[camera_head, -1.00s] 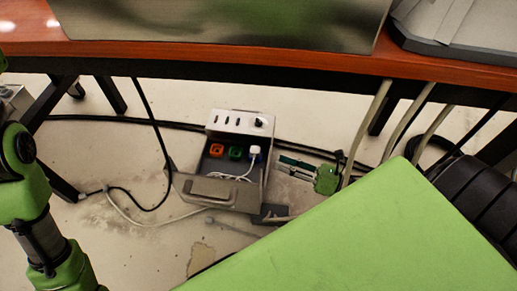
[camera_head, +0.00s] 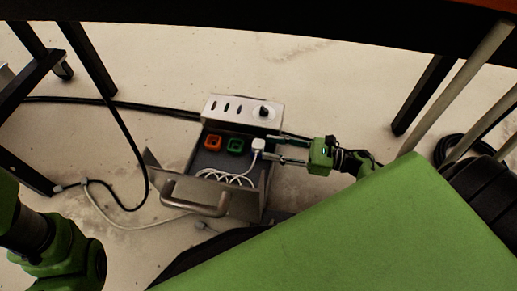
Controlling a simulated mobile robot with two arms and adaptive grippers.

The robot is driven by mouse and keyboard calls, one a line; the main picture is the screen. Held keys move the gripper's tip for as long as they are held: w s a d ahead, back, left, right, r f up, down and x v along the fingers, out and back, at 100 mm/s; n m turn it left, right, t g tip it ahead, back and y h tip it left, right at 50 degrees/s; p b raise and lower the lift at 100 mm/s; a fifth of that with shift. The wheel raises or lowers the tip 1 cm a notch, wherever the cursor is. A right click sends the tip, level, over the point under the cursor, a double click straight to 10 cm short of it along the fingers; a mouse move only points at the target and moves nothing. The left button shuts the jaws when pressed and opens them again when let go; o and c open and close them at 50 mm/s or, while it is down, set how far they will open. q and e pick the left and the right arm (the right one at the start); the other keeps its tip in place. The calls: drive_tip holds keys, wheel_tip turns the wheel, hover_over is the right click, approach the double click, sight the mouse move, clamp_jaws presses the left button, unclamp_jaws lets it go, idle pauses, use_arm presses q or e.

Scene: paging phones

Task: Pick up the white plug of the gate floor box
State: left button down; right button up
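The floor box (camera_head: 246,104) stands open on the floor, with a grey metal lid and handle (camera_head: 196,198) at its front. The white plug (camera_head: 258,145) sits at the right end of the socket row inside, beside a green socket (camera_head: 235,146) and an orange socket (camera_head: 212,143). A white cord (camera_head: 228,178) lies coiled below it. My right gripper (camera_head: 274,146) reaches in from the right with its fingers apart. Its fingertips are at the box's right side, close to the plug; I cannot tell whether the lower one touches it. My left gripper is out of view.
A dark desk edge (camera_head: 300,30) crosses above the box. Table legs (camera_head: 88,60) stand at the left and another leg (camera_head: 424,92) at the right.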

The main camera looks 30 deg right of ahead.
sight(264, 145)
drive_tip(key=b+x, duration=0.3)
drive_tip(key=x, duration=0.2)
drive_tip(key=shift+w+a+r, duration=0.15)
drive_tip(key=shift+w+a, duration=0.05)
drive_tip(key=shift+w, duration=0.15)
drive_tip(key=c, duration=0.9)
